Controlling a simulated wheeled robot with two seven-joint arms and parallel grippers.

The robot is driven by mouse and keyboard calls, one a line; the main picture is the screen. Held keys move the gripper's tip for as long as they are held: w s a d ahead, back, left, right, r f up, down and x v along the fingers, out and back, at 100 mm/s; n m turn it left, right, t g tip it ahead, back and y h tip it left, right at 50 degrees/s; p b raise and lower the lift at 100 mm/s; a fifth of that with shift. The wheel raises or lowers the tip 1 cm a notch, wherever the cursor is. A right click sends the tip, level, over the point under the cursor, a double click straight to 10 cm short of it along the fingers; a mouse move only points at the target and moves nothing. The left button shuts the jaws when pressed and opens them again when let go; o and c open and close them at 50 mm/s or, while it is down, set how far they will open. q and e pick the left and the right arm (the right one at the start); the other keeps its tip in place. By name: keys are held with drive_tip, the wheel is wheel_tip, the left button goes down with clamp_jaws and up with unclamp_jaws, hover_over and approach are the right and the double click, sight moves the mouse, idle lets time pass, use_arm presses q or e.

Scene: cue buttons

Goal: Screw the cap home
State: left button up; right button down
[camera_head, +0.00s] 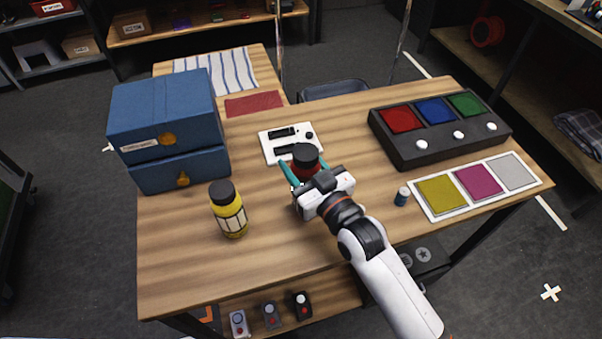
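A red bottle (304,170) with a black cap (305,153) stands upright near the middle of the table. My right gripper (304,165) comes from the lower right with its teal fingers on either side of this bottle, below the cap. Whether the fingers press on the bottle or stand just apart from it I cannot tell. The gripper hides the bottle's lower part. A yellow bottle (231,215) with a black cap (222,191) stands upright to the left, apart from the gripper. Whether either cap is tight I cannot tell. My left gripper is not in view.
Blue drawer boxes (165,115) are stacked at the left. A white panel (272,151) lies behind the red bottle. The table's front left is clear.

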wheel_tip(320, 180, down, 3)
drive_tip(key=shift+f, duration=0.2)
drive_tip(key=shift+f, duration=0.1)
drive_tip(key=shift+f, duration=0.15)
drive_tip(key=c, duration=0.6)
unclamp_jaws()
